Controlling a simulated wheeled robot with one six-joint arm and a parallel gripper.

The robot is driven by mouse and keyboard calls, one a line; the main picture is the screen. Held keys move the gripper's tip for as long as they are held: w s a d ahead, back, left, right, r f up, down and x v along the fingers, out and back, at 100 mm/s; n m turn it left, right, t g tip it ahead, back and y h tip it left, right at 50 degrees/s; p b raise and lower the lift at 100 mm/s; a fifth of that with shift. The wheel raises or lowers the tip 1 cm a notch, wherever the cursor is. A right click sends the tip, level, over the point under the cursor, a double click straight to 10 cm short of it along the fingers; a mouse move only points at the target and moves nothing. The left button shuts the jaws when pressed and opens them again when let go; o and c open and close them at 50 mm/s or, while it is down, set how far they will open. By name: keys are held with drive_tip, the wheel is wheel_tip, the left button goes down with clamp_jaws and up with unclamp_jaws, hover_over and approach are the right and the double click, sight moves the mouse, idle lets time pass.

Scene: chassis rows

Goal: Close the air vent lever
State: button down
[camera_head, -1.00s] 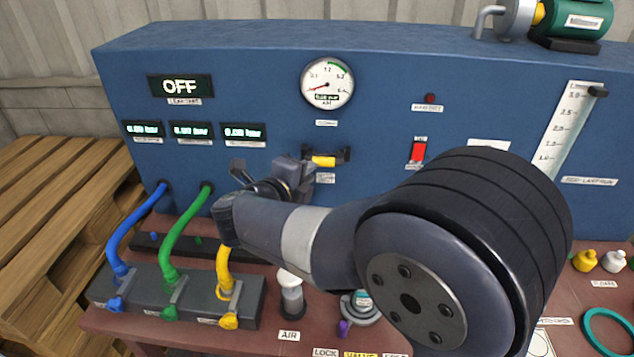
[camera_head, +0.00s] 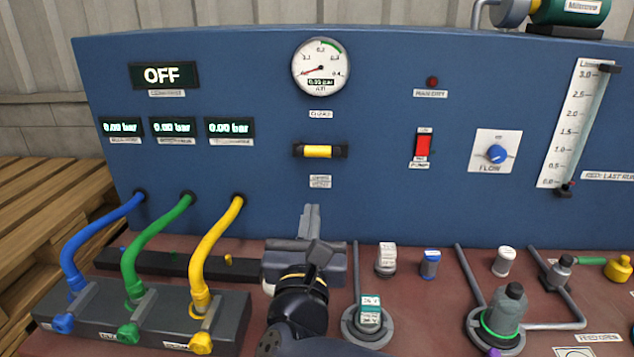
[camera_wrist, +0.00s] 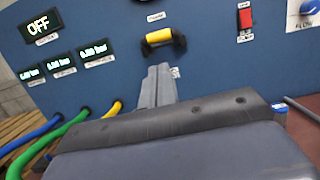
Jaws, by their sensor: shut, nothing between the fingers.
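A short lever with a yellow grip (camera_head: 318,151) lies horizontal between dark end pieces on the blue panel. It also shows near the top of the wrist view (camera_wrist: 160,37). The label below it is too blurred to read, so I cannot confirm that it is the air vent lever. My gripper (camera_head: 312,212) points up at the panel below this lever, its fingers together and empty. In the wrist view the fingertips (camera_wrist: 158,72) are just below the lever, apparently apart from it. The lever is unobstructed in both views.
A round gauge (camera_head: 320,67) sits above the lever. A red switch (camera_head: 423,146) and blue flow knob (camera_head: 497,153) are to the right. Blue, green and yellow hoses (camera_head: 217,240) rise at left. Fittings, including a green-ringed valve (camera_head: 503,312), stand on the bench.

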sight(318, 152)
drive_tip(key=p+x, duration=0.3)
drive_tip(key=x, duration=1.1)
drive_tip(key=shift+p, duration=0.3)
wheel_tip(318, 152, up, 2)
drive_tip(key=g+p, duration=0.1)
drive_tip(key=p, duration=0.2)
drive_tip(key=shift+w+r, duration=0.15)
drive_tip(key=shift+w+r+g+p, duration=0.2)
drive_tip(key=shift+r+g+p, duration=0.2)
drive_tip(key=shift+g+p, duration=0.5)
drive_tip(key=shift+w+r+p, duration=0.1)
drive_tip(key=shift+w+p, duration=0.05)
drive_tip(key=shift+p, duration=0.6)
